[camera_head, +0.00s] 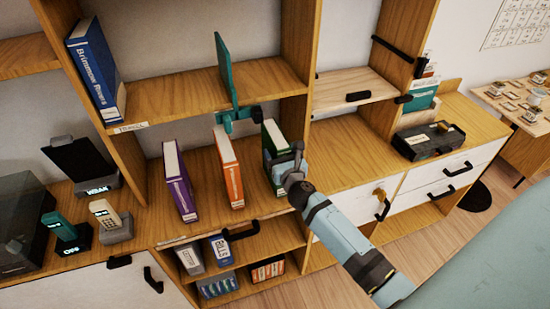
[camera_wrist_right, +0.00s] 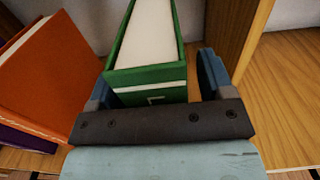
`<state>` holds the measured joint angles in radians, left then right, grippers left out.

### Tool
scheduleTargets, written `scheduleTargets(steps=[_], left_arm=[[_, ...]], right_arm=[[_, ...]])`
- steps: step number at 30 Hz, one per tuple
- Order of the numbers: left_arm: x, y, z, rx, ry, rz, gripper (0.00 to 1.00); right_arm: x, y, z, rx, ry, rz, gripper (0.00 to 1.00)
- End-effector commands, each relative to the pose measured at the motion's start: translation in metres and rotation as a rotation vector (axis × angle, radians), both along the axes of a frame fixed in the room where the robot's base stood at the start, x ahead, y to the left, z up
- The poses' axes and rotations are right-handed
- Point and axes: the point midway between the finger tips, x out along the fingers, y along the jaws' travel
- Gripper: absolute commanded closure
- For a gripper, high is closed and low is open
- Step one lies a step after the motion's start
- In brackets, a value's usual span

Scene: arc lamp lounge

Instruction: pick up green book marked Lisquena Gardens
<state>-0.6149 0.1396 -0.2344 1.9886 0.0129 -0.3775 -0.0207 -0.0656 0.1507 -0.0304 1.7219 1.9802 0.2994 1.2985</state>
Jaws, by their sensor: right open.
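The green book (camera_head: 273,134) stands upright on the middle shelf, to the right of the orange book. It also shows in the right wrist view (camera_wrist_right: 148,45), with its pale page block on top and a letter like "L" on its spine; the full title is not readable. My right gripper (camera_head: 275,162) is at the book, open, with its fingers on either side of it. In the right wrist view the left finger is close to the book and a gap shows by the right finger. My left gripper is not in view.
An orange book (camera_head: 228,168) and a purple book (camera_head: 179,180) stand left of the green one. A teal upright piece (camera_head: 228,70) with a clamp sits at the shelf edge above. A wooden divider (camera_head: 299,65) rises close on the right.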

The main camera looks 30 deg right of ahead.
Motion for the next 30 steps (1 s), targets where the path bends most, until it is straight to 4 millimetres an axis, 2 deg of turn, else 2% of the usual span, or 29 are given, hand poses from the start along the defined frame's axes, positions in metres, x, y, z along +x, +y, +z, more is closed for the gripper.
scheduleTargets(steps=[7, 8, 15, 17, 18, 30], left_arm=[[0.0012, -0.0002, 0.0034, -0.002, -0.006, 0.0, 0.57], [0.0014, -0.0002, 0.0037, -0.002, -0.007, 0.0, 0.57], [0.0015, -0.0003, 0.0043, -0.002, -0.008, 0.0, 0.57], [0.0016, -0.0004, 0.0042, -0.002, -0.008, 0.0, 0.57], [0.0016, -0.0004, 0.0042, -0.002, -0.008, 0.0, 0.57], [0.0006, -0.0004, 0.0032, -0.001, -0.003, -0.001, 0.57]], right_arm=[[0.0034, -0.0006, 0.0, 0.0, 0.0, 0.001, 0.26], [0.0033, -0.0006, 0.0001, 0.0, 0.0, 0.001, 0.28], [0.0031, -0.0004, 0.0, 0.0, 0.0, 0.001, 0.83], [0.0031, -0.0004, -0.0001, 0.0, 0.0, 0.001, 0.97], [0.0031, -0.0004, 0.0, 0.0, 0.0, 0.001, 1.0], [0.0022, -0.0002, 0.0044, 0.0, -0.003, 0.001, 1.0]])
